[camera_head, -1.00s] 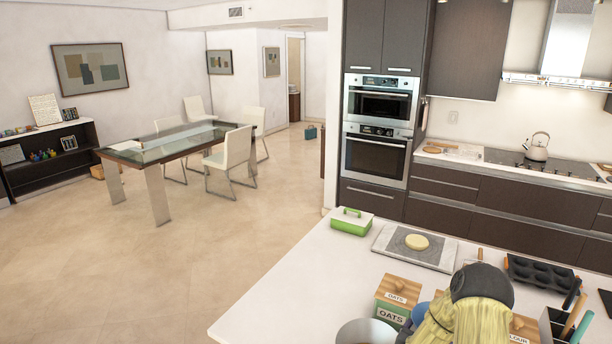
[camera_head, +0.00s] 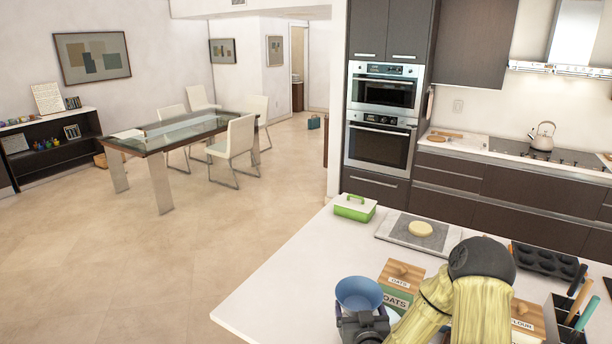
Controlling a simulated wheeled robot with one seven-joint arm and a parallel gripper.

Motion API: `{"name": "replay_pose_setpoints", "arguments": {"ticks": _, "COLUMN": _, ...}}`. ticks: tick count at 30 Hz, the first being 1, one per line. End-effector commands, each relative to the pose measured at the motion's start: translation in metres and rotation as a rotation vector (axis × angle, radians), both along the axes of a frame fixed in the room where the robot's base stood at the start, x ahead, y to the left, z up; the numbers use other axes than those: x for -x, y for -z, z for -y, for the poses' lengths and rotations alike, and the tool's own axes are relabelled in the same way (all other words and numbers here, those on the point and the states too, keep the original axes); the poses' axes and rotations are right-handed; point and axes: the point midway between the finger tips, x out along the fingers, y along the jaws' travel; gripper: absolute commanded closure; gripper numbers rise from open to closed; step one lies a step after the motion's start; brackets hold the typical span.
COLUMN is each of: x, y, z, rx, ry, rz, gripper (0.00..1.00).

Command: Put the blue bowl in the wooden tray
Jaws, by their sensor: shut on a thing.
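The blue bowl (camera_head: 359,291) is near the front left of the white counter, upright or nearly so, with its open top toward the camera. My gripper (camera_head: 361,314) is at the bowl's near side, shut on it. The gripper body hides the bowl's lower part, so its height over the counter is hard to tell. I cannot make out a wooden tray for certain in this view.
On the white counter (camera_head: 285,290) are an oats box (camera_head: 398,280), a flour box (camera_head: 524,318), a green-and-white dish (camera_head: 354,208), a board with dough (camera_head: 419,229), a muffin tin (camera_head: 543,259) and a utensil holder (camera_head: 563,318). The counter's left part is clear.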

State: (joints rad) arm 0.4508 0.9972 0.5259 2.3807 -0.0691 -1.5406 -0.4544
Motion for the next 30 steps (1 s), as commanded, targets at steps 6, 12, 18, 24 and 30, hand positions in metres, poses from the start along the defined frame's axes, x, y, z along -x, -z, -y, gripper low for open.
{"name": "replay_pose_setpoints", "arguments": {"ticks": 6, "x": 0.016, "y": 0.026, "z": 0.002, "rx": 0.005, "ry": -0.004, "rz": -0.010, "gripper": 0.40}}
{"name": "replay_pose_setpoints", "arguments": {"ticks": 12, "x": 0.048, "y": 0.062, "z": 0.002, "rx": 0.004, "ry": -0.007, "rz": -0.011, "gripper": 0.40}}
{"name": "replay_pose_setpoints", "arguments": {"ticks": 18, "x": 0.069, "y": 0.080, "z": 0.001, "rx": -0.002, "ry": 0.001, "rz": -0.002, "gripper": 0.40}}
{"name": "replay_pose_setpoints", "arguments": {"ticks": 24, "x": 0.071, "y": 0.081, "z": 0.001, "rx": -0.001, "ry": 0.003, "rz": 0.002, "gripper": 0.40}}
{"name": "replay_pose_setpoints", "arguments": {"ticks": 30, "x": 0.071, "y": 0.080, "z": 0.001, "rx": -0.001, "ry": 0.002, "rz": 0.002, "gripper": 0.40}}
